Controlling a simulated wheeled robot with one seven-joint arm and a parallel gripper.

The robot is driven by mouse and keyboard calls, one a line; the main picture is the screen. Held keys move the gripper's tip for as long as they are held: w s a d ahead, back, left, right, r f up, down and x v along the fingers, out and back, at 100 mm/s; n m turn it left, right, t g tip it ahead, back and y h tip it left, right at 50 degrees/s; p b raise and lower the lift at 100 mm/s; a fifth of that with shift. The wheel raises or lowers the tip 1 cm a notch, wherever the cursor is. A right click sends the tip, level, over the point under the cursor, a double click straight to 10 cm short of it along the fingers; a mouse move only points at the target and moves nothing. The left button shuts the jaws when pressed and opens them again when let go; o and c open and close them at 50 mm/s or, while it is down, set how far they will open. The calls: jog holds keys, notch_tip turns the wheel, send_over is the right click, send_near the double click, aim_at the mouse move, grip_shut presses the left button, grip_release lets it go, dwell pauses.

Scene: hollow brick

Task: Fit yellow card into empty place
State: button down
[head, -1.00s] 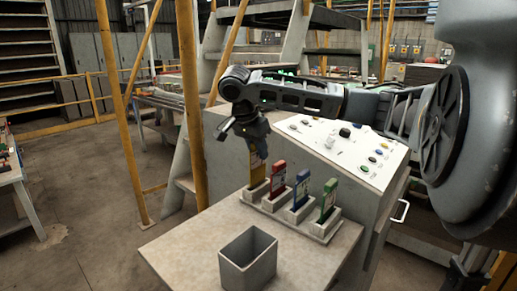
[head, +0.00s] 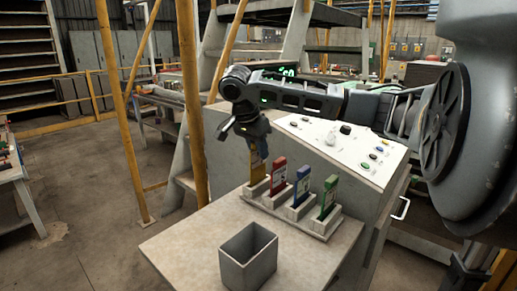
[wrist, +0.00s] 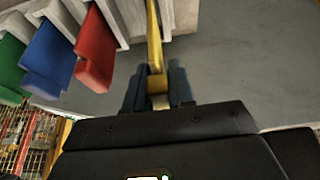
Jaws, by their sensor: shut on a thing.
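The yellow card (head: 258,172) is upright in my gripper (head: 254,146), which is shut on its upper end. The card's lower end is at the leftmost holder of the grey rack (head: 318,227); how deep it sits cannot be told. In the wrist view the yellow card (wrist: 154,38) runs edge-on from between the fingers (wrist: 158,90) to a pale holder at the top. A red card (head: 278,177), a blue card (head: 301,190) and a green card (head: 329,198) stand in the other holders, to the right.
An open grey bin (head: 248,262) stands on the tabletop (head: 190,243) in front of the rack. A sloped control panel (head: 345,150) with buttons is behind the rack, under my arm. A yellow post (head: 192,110) rises left of my gripper.

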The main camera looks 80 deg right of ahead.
aim_at(253, 143)
jog(key=shift+f+b, duration=0.75)
jog(key=shift+f, duration=0.8)
dwell(0.4)
jog(key=c, duration=0.9)
grip_release()
jog(key=shift+r, duration=0.1)
jog(key=v, duration=0.7)
jog(key=shift+w+a+r, duration=0.1)
jog(key=shift+a+r, duration=0.05)
jog(key=shift+r, duration=0.1)
